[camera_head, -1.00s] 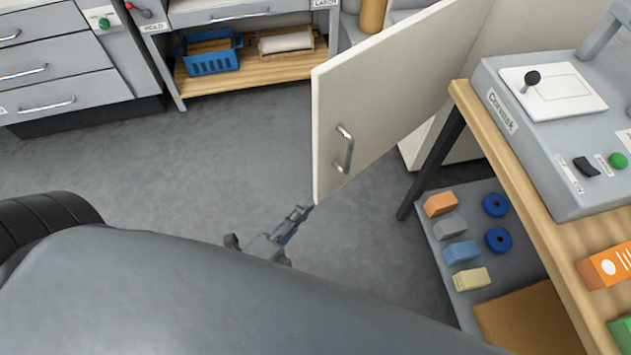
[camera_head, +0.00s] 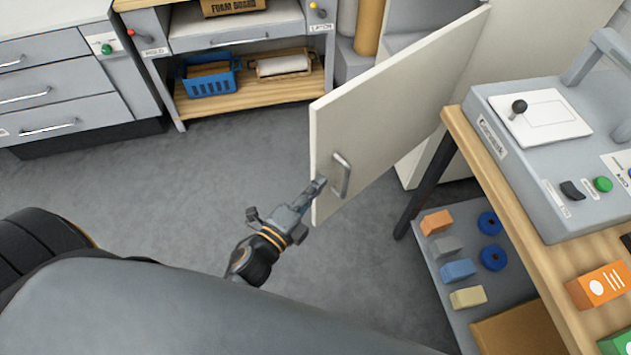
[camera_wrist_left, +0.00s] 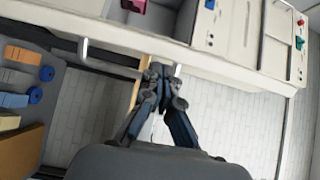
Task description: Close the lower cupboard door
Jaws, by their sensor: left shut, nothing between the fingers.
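The lower cupboard door (camera_head: 385,115) is a cream panel that stands wide open, with a metal bar handle (camera_head: 342,175) near its free edge. My left gripper (camera_head: 318,188) is shut and empty. Its fingertips are at the door's free edge, just left of the handle; I cannot tell whether they touch the door. In the left wrist view the shut fingers (camera_wrist_left: 158,72) point at a pale panel edge with a metal handle (camera_wrist_left: 85,50) to their left. Part of the cupboard's inside (camera_head: 410,20) shows behind the door. My right gripper is not in view.
A wooden-topped bench (camera_head: 470,150) with a grey machine (camera_head: 550,150) stands close on the right. Its lower shelf (camera_head: 432,285) holds coloured blocks and blue rings. Drawers (camera_head: 60,90) and a shelf with a blue basket (camera_head: 210,78) stand at the back. The floor (camera_head: 170,190) left of the door is clear.

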